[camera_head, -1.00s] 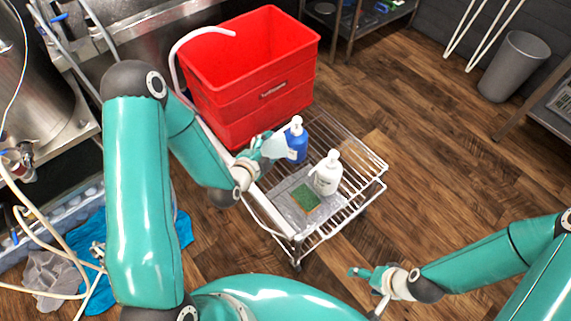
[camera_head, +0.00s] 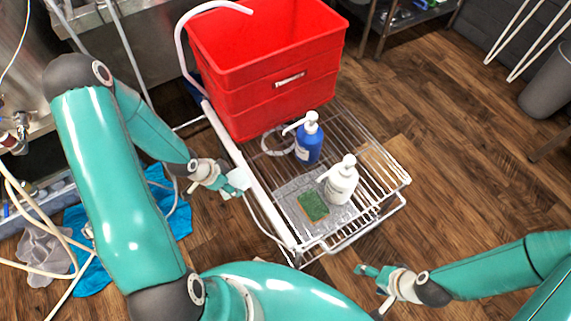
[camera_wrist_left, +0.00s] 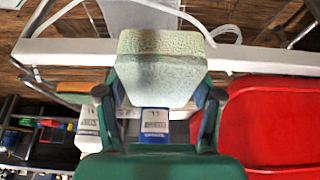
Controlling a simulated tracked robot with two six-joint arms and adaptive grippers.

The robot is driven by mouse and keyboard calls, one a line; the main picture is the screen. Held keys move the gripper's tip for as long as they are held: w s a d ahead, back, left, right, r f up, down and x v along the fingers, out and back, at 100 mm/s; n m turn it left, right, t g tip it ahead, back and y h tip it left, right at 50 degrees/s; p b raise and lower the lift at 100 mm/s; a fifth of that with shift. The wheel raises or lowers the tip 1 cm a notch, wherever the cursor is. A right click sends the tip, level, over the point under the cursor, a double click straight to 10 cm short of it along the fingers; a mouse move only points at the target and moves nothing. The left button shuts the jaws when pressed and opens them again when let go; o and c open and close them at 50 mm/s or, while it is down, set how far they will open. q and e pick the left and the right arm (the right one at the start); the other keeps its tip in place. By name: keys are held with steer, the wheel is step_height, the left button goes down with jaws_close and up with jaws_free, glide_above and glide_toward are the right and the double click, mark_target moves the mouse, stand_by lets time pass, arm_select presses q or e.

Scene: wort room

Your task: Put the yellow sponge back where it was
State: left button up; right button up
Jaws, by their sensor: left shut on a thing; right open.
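My left gripper (camera_head: 228,186) is shut on a pale, porous, sponge-like block (camera_wrist_left: 158,88), cream to pale green. The block (camera_head: 239,179) is beside the white side bar at the cart's left edge; whether it touches the bar I cannot tell. No clearly yellow sponge shows apart from it. Another sponge (camera_head: 313,206), green on top with a yellow-brown edge, lies flat on the grey tray (camera_head: 333,222) on the wire cart (camera_head: 375,163). My right gripper (camera_head: 371,288) is open and empty, over the floor at the lower right.
A white pump bottle (camera_head: 341,182) stands by the green sponge, and a blue pump bottle (camera_head: 309,140) behind it. A red crate (camera_head: 271,97) fills the cart's far end. Hoses and a blue cloth (camera_head: 165,200) lie at left.

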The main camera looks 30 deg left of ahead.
arm_select(q)
steer(key=b, duration=0.1)
glide_toward(285, 167)
steer(key=shift+w+d+f, duration=0.35)
steer(key=shift+w+f, duration=0.4)
steer(key=shift+f, duration=0.15)
steer(key=shift+w+d+p, duration=0.35)
steer(key=shift+w+d, duration=0.05)
steer(key=shift+w, duration=0.25)
step_height(285, 167, down, 3)
steer(key=shift+w+f+b, duration=0.1)
steer(key=shift+b, duration=0.9)
steer(key=shift+f, duration=0.35)
steer(key=shift+r, duration=0.1)
steer(key=shift+f+b, duration=0.5)
steer(key=shift+f, duration=0.05)
steer(key=shift+f, duration=0.1)
